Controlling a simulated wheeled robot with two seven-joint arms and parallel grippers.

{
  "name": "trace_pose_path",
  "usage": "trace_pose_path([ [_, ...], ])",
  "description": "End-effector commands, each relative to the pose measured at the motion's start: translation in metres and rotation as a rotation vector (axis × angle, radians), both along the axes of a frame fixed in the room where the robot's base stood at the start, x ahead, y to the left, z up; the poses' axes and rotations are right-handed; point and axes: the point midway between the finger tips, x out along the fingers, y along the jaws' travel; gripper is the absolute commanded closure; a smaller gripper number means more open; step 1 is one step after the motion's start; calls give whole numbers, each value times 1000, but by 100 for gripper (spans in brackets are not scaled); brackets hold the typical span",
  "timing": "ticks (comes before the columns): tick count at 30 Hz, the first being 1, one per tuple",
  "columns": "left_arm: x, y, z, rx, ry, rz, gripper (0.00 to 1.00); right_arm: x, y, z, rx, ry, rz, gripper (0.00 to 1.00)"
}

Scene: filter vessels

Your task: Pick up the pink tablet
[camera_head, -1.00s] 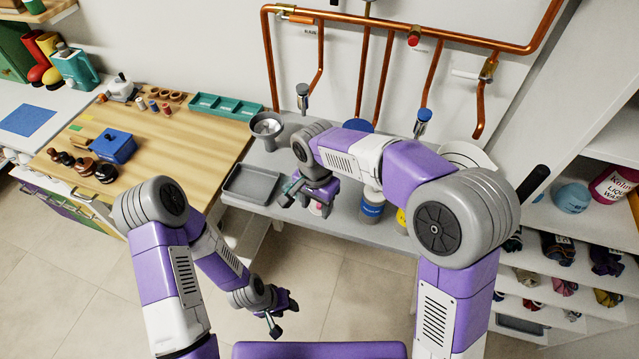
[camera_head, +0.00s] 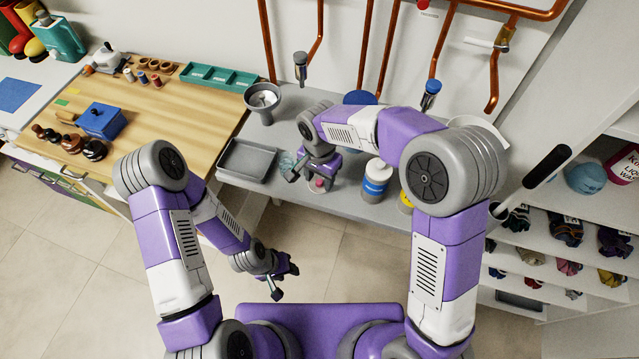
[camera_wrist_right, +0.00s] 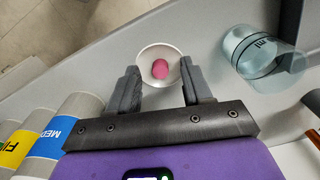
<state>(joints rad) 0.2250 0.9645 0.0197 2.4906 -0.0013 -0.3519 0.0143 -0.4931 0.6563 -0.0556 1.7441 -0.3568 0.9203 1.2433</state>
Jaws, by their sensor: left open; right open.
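The pink tablet (camera_wrist_right: 160,69) lies in a small round white dish (camera_wrist_right: 146,52) in the right wrist view. In the head view the tablet (camera_head: 319,184) shows as a small pink spot beside my right gripper (camera_head: 303,178). In the wrist view my right gripper (camera_wrist_right: 159,82) is open, with one finger on either side of the dish and nothing gripped. I cannot tell whether the fingers touch the dish. My left gripper (camera_head: 281,284) is open and empty, low in front of the grey bench (camera_head: 325,207).
A clear beaker (camera_wrist_right: 262,57) stands right of the dish in the wrist view. Canisters with blue (camera_head: 375,181) and yellow (camera_wrist_right: 18,146) labels stand on the other side. A grey tray (camera_head: 247,161) and a grey funnel-like vessel (camera_head: 264,101) are on the bench's left.

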Motion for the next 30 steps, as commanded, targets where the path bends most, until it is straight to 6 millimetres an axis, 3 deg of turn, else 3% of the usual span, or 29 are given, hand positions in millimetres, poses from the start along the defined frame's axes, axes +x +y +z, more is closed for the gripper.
trace_pose_path([
  [4, 0, 0, 0, 0, 0, 0, 57, -3, 0, -5, -3, 12, 1, 52],
  [14, 0, 0, 0, 0, 0, 0, 57, -4, 0, -7, -4, 14, 1, 100],
  [25, 0, 0, 0, 0, 0, 0, 57, -4, 1, -5, -2, 13, 2, 100],
  [30, 0, 0, 7, 0, 0, 0, 57, -2, 1, 19, 0, 8, 1, 100],
])
